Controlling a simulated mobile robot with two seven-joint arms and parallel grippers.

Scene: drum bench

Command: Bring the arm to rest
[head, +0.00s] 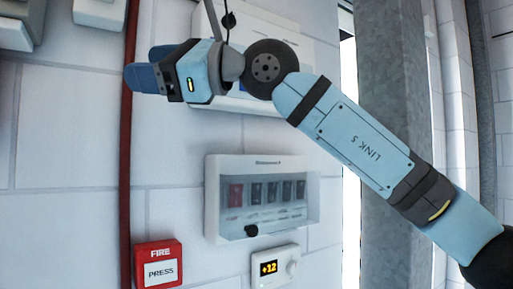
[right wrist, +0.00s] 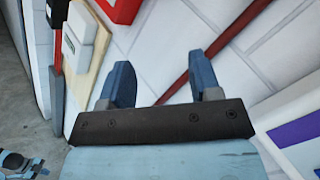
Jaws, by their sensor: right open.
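My right arm (head: 345,140) reaches in from the lower right of the head view, and its right gripper (head: 144,70) points left in front of the white block wall, near a dark red pipe. In the right wrist view the right gripper (right wrist: 160,90) has its two blue fingers spread apart with nothing between them. Behind the fingers are bare wall and a red pipe (right wrist: 215,50). My left gripper is in neither view.
A white breaker box (head: 212,200) with a clear cover, a thermostat (head: 275,266) reading about +12 and a red fire box (head: 158,264) are on the wall below the arm. A grey metal column (head: 385,60) stands behind the arm. Another white unit is partly hidden behind the gripper.

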